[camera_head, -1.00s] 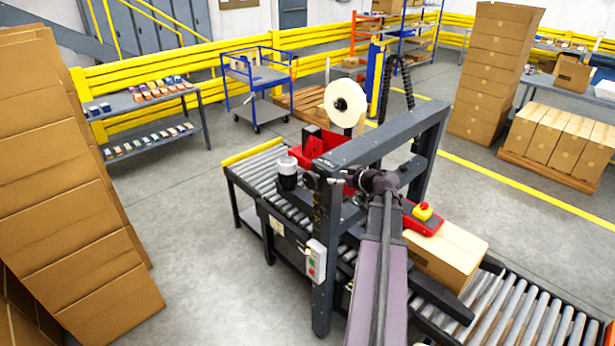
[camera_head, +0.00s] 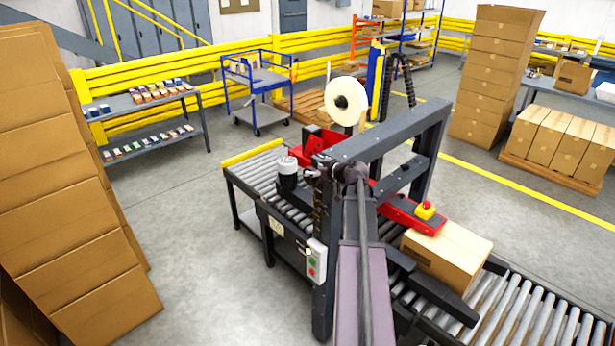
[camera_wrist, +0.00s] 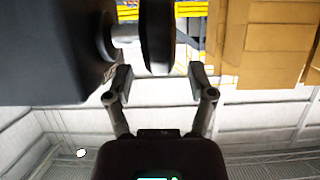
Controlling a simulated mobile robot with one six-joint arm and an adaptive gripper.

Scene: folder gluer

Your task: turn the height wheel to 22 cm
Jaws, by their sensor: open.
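The height wheel (camera_wrist: 157,38) shows in the wrist view as a dark disc seen nearly edge-on. A short hub joins it to a large dark block (camera_wrist: 50,50) at the left. My gripper (camera_wrist: 160,82) is open, with one fingertip to each side below the disc's lower edge, and it holds nothing. No height scale is readable in either view.
A carton (camera_head: 447,258) lies on the roller conveyor (camera_head: 520,310) beside the red head with its yellow-based button (camera_head: 425,210). A grey control box (camera_head: 316,262) is on the near post. Stacked cardboard (camera_head: 75,190) stands at the left. Floor between is clear.

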